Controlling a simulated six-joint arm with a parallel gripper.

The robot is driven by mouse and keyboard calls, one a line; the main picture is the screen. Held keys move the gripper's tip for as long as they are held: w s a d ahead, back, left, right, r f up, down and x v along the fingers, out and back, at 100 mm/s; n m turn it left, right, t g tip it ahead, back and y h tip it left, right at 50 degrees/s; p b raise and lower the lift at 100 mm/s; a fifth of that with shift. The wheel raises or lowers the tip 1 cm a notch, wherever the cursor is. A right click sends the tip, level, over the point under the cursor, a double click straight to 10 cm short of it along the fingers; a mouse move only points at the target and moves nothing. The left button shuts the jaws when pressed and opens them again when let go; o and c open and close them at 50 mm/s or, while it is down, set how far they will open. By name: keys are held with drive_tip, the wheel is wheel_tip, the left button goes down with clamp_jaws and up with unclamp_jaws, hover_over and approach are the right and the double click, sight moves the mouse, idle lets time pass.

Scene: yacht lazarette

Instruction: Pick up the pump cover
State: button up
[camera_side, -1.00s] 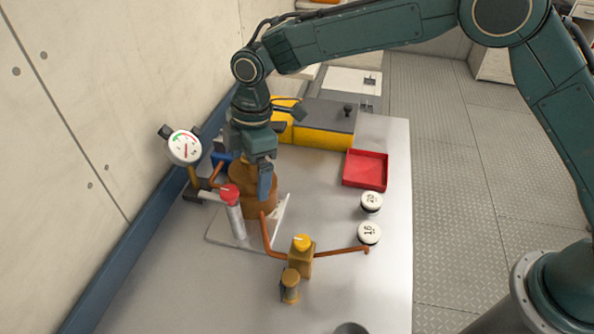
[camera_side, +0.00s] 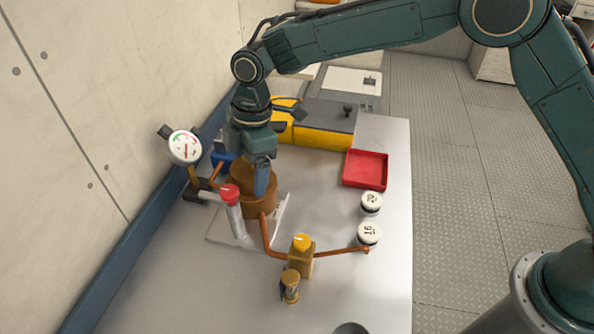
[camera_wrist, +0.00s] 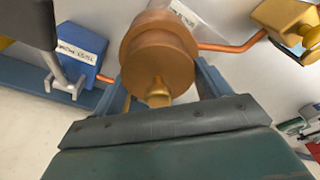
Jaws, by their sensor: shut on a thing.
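The pump cover (camera_wrist: 150,60) is a round copper-brown disc with a brass knob (camera_wrist: 157,93), seen close in the wrist view. My gripper (camera_side: 246,172) points down over the pump in the side view, with a blue-grey finger on the near side of the cover. In the wrist view its fingers lie on either side of the cover, and it is shut on it. The brown pump body (camera_side: 257,205) stands beneath on a pale base plate. Whether a gap separates cover and body is hard to tell.
A pressure gauge (camera_side: 185,147) is at left. Copper pipe runs to a brass valve (camera_side: 301,258). A red tray (camera_side: 366,169) and two white-topped numbered pieces lie right.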

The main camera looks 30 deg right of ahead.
drive_tip(key=shift+r, duration=0.15)
wheel_tip(320, 180, up, 10)
drive_tip(key=shift+f, duration=0.1)
idle(0.5)
idle(0.4)
